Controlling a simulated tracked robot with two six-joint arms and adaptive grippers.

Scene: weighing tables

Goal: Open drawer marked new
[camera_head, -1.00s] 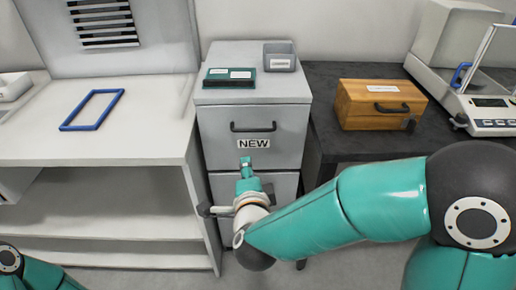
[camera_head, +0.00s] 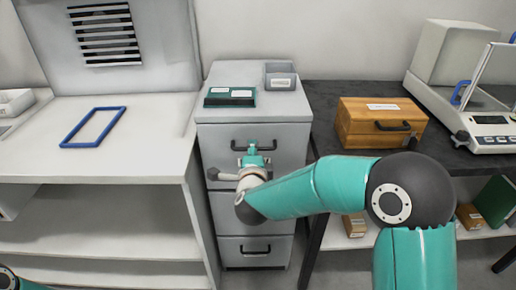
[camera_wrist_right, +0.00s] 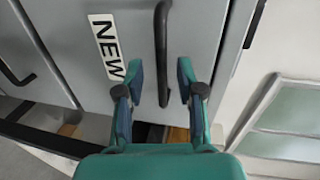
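The top drawer (camera_head: 290,155) of the grey cabinet is shut. Its dark bar handle (camera_head: 236,146) is partly behind my right gripper (camera_head: 253,150); the NEW label is hidden in the head view. In the right wrist view, the NEW label (camera_wrist_right: 107,47) is on the drawer front (camera_wrist_right: 200,30), left of the handle (camera_wrist_right: 162,45). My right gripper (camera_wrist_right: 160,78) is open there, with one end of the handle between its two fingers and a gap on each side. My left gripper is out of view; only a bit of that arm shows at bottom left.
A green case (camera_head: 230,97) and a grey bin (camera_head: 280,75) stand on the cabinet (camera_head: 235,75). A white bench (camera_head: 150,165) is at the left. A dark table (camera_head: 340,95) at the right bears a wooden box (camera_head: 365,120) and a balance (camera_head: 490,120). Lower drawers (camera_head: 255,222) are shut.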

